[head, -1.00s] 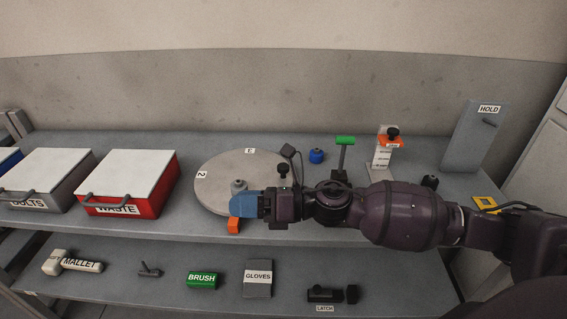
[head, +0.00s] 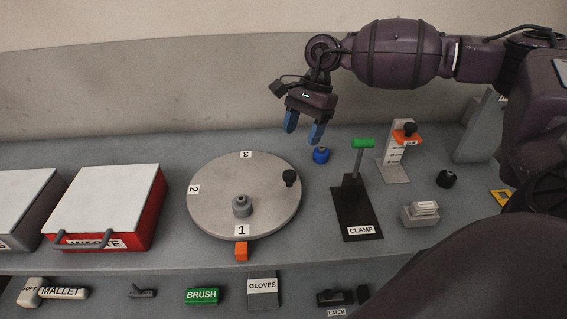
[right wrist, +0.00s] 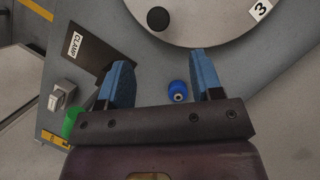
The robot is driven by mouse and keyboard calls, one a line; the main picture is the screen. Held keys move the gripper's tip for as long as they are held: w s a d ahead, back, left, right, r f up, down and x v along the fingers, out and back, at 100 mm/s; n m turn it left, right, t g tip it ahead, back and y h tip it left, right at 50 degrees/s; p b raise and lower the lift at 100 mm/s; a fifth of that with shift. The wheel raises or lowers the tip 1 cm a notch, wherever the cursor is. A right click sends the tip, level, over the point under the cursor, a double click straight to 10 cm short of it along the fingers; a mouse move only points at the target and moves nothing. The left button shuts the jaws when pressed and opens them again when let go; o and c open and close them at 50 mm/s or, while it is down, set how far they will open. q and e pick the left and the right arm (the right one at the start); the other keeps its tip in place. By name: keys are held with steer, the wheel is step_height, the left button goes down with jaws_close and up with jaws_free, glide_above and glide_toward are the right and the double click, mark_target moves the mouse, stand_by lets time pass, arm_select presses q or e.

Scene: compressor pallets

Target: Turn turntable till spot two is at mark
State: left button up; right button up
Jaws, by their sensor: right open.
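The round grey turntable (head: 220,212) lies on the bench. Label 1 (head: 242,230) is at its front, beside the orange mark (head: 241,251) on the bench edge. Label 2 (head: 194,189) is at the left and label 3 (head: 246,154) at the back. A grey knobbed piece (head: 242,206) stands near label 1. A black knob (head: 290,178) stands on the right rim. My right gripper (head: 303,139) is open and empty, above the bench behind the turntable's right side. In the right wrist view its blue fingers (right wrist: 166,84) are apart, with the turntable (right wrist: 200,22) beyond them.
A blue knobbed piece (head: 320,156) stands below my right gripper. The green-handled clamp (head: 363,143), a stand with an orange slider (head: 406,137) and a black knob (head: 446,179) are to the right. The red waste box (head: 150,215) is left. Brush (head: 202,295) and gloves (head: 263,286) lie on the lower shelf.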

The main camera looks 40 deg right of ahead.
mark_target(290, 173)
steer(key=x, duration=1)
steer(key=shift+s+a+f, duration=0.15)
steer(key=shift+a, duration=0.05)
jaws_close()
